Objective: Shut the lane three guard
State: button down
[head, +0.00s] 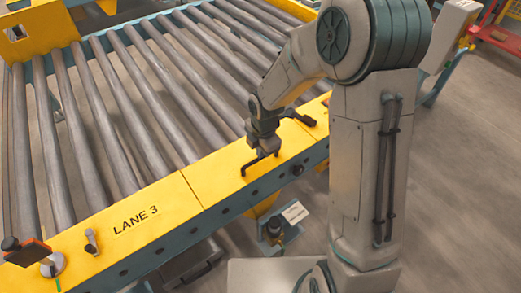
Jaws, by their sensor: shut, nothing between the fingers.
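A yellow side rail (195,205) marked LANE 3 runs along the near side of the roller conveyor (110,100). I cannot tell which part of it is the guard or whether that is open. A thin black handle (259,165) shows on the rail, and a second black handle or latch (303,119) lies farther along it to the right. My gripper (265,151) points down over the rail just above the first handle. It is shut and empty; whether it touches the handle cannot be told.
A small tagged device (273,230) sits below the rail. Open grey floor (460,190) lies to the right, with a red frame (495,35) beyond.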

jog(key=c, duration=2.2)
grip_release()
jog(key=shift+s+f, duration=0.15)
jog(key=c, duration=1.5)
grip_release()
jog(key=shift+o, duration=0.2)
jog(key=shift+r, duration=0.35)
notch_tip(320, 180, up, 13)
jog(key=s+d+p, duration=0.1)
jog(key=p, duration=0.3)
jog(key=shift+s, duration=0.1)
